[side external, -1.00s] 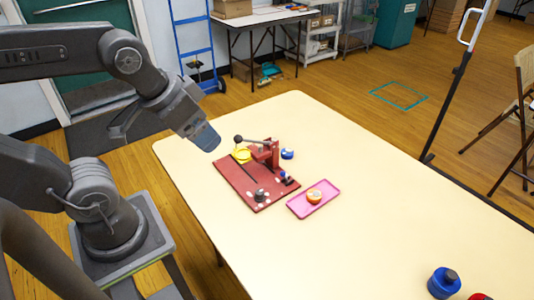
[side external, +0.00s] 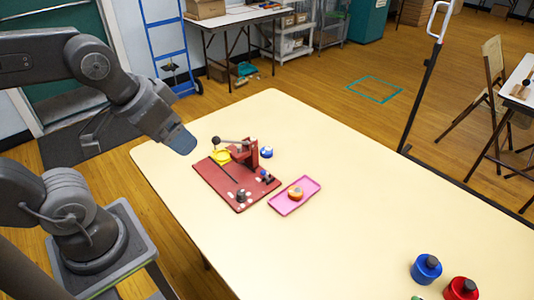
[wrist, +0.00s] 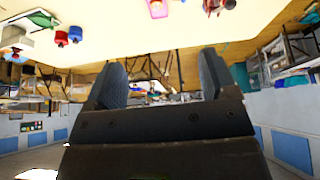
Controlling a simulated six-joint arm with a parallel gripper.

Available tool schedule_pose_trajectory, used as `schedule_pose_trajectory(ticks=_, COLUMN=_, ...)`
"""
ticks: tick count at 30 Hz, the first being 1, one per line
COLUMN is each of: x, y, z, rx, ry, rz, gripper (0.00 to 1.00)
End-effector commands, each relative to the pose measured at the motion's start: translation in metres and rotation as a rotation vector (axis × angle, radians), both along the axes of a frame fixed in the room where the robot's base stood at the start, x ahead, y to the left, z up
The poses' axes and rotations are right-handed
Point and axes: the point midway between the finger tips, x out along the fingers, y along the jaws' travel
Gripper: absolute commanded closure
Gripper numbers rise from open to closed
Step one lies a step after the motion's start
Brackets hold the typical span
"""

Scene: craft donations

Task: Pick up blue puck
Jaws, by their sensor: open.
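A small blue puck (side external: 266,152) with a pale top lies on the cream table, just behind and right of the red hand press (side external: 245,153) in the side view. I cannot make the puck out in the wrist view. My gripper (side external: 182,142) hangs in the air left of the red base board (side external: 205,182), clear of the puck. In the wrist view my gripper (wrist: 161,76) shows two dark fingers spread apart with nothing between them.
A pink tray (side external: 309,187) holding an orange round piece (side external: 296,193) lies right of the board. The table between is bare.

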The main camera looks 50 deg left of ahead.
Motion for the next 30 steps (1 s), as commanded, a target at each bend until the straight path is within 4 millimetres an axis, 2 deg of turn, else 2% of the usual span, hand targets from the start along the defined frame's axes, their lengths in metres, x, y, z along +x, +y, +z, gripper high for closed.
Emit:
schedule_pose_trajectory(ticks=22, x=0.004, y=0.001, z=0.002, rx=-0.003, ry=0.004, rz=0.01, gripper=0.2)
schedule_pose_trajectory(ticks=26, x=0.025, y=0.005, z=0.01, rx=-0.02, ry=0.03, rz=0.07, gripper=0.2)
schedule_pose_trajectory(ticks=30, x=0.072, y=0.016, z=0.019, rx=-0.055, ry=0.078, rz=0.194, gripper=0.2)
